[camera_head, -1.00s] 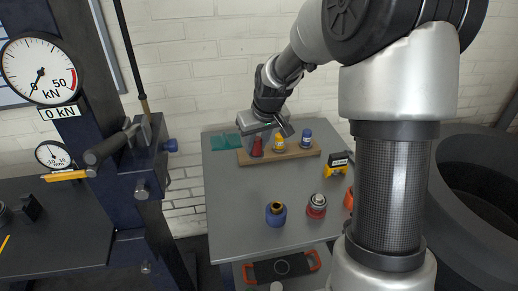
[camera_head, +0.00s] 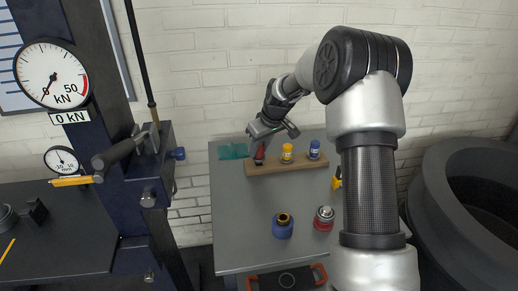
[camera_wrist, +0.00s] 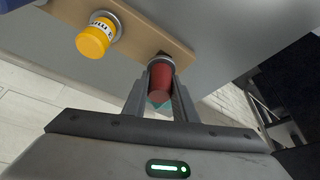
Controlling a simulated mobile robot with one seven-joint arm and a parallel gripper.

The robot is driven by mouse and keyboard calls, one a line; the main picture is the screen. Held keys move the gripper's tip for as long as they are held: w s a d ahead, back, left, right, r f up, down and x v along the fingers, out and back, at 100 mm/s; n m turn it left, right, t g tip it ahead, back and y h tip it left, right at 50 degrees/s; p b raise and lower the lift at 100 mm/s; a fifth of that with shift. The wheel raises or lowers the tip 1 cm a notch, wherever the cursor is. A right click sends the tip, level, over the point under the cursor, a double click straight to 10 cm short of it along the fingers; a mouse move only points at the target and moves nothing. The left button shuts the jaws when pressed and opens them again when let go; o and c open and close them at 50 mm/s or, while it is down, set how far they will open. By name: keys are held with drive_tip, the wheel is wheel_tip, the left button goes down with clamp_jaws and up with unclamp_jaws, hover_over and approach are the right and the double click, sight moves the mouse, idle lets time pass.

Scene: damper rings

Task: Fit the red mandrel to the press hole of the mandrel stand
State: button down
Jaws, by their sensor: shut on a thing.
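The red mandrel (camera_head: 259,155) is at the left end of the wooden mandrel stand (camera_head: 290,167). My gripper (camera_head: 262,142) comes down on it from above and is shut on it. In the wrist view the red mandrel (camera_wrist: 160,82) sits between my two fingers, with its metal collar toward the stand (camera_wrist: 140,25). A dark hole edge shows just past the collar. I cannot tell whether the mandrel is seated or slightly clear of the stand. A yellow mandrel (camera_head: 287,153) and a blue mandrel (camera_head: 314,149) stand upright in the same stand.
A teal piece (camera_head: 233,151) lies left of the stand. A blue ring part (camera_head: 282,226) and a red-and-silver part (camera_head: 324,218) stand on the front of the grey table (camera_head: 245,215). The press (camera_head: 145,170) with its gauges is at the left. The table's middle is clear.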

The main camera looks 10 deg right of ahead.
drive_tip(key=shift+f+b, duration=0.75)
drive_tip(key=shift+f, duration=0.2)
drive_tip(key=shift+f, duration=0.3)
idle(0.3)
drive_tip(key=c, duration=1.4)
unclamp_jaws()
drive_tip(key=shift+o, duration=0.2)
drive_tip(key=shift+f, duration=0.1)
drive_tip(key=p+v, duration=0.1)
drive_tip(key=v, duration=1.6)
drive_tip(key=shift+r, duration=0.25)
drive_tip(key=shift+s, duration=0.1)
